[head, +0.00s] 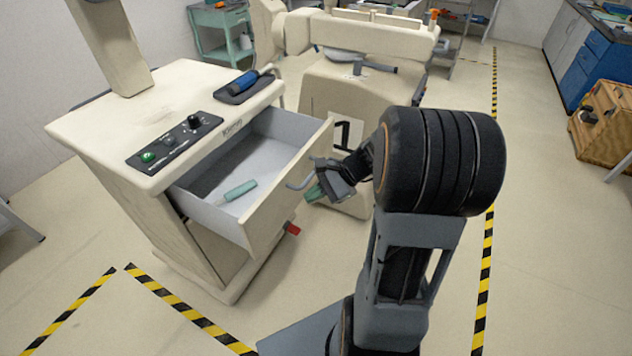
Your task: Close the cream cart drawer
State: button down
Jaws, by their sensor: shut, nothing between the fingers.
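The cream cart (90,128) stands left of centre, with a control panel on its top. Its drawer (278,205) is pulled out toward the right and stands open. Inside the drawer lies a green-handled tool (240,190). The drawer front carries a grey bar handle (298,185). My gripper (316,192) is shut and empty, just to the right of the drawer front beside the handle. I cannot tell whether its green-tipped fingers touch the handle.
A larger cream machine (345,85) stands behind the drawer, close to my gripper. A wooden crate (603,120) and blue cabinets (590,68) are at the far right. Yellow-black tape (190,312) marks the floor. The floor in front is clear.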

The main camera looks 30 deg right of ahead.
jog(key=w+d+f+m+t+y+b, duration=0.2)
jog(key=w+d+f+m+t, duration=0.3)
jog(key=d, duration=0.3)
jog(key=m+t+h+b, duration=0.2)
jog(key=m+t+b, duration=0.1)
jog(key=m+t, duration=0.45)
send_near(312, 167)
jog(key=shift+m+g, duration=0.35)
jog(key=shift+m, duration=0.1)
jog(key=x, duration=0.7)
jog(key=shift+w+a+r, duration=0.1)
jog(key=shift+w+r, duration=0.15)
